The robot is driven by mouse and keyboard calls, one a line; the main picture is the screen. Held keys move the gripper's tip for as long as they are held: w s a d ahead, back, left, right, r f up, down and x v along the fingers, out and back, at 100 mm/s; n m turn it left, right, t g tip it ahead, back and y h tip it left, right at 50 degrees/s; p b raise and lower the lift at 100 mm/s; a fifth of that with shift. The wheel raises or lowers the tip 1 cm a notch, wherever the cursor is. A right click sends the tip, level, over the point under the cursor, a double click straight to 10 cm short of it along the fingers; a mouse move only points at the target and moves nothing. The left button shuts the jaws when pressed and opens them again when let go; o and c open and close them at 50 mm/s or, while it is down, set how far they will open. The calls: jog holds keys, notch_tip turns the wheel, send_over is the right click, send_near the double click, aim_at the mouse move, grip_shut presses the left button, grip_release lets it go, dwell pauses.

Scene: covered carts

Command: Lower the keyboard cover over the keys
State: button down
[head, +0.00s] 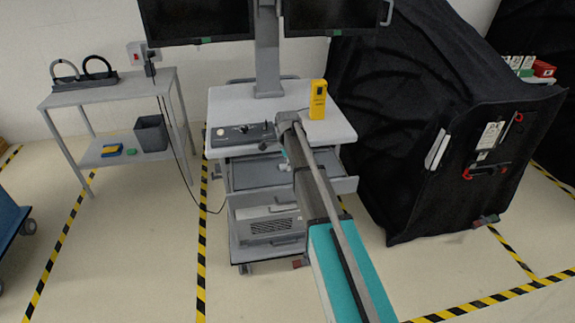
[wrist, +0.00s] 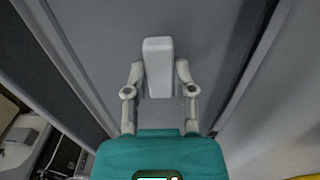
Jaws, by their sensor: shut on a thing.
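The keyboard cover (head: 256,174) is a flat grey panel at the pull-out drawer under the cart's top in the head view. Its grey surface also fills much of the wrist view (wrist: 88,50). My gripper (head: 284,162) is at the right part of this panel, partly hidden by my arm. In the wrist view my gripper (wrist: 161,75) has its two fingers closed on the sides of a pale grey tab (wrist: 158,60) that stands out from the panel. No keys are visible, and the cover's exact tilt cannot be told.
The cart top (head: 228,103) carries a dark control panel (head: 240,134) and a yellow device (head: 317,99). Two monitors (head: 205,20) hang above. A black-covered cart (head: 410,120) stands close on the right, and a grey side table (head: 110,93) on the left. Open floor lies in front.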

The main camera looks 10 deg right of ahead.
dwell(0.3)
jog(key=shift+c, duration=1.9)
grip_release()
jog(key=shift+r, duration=0.15)
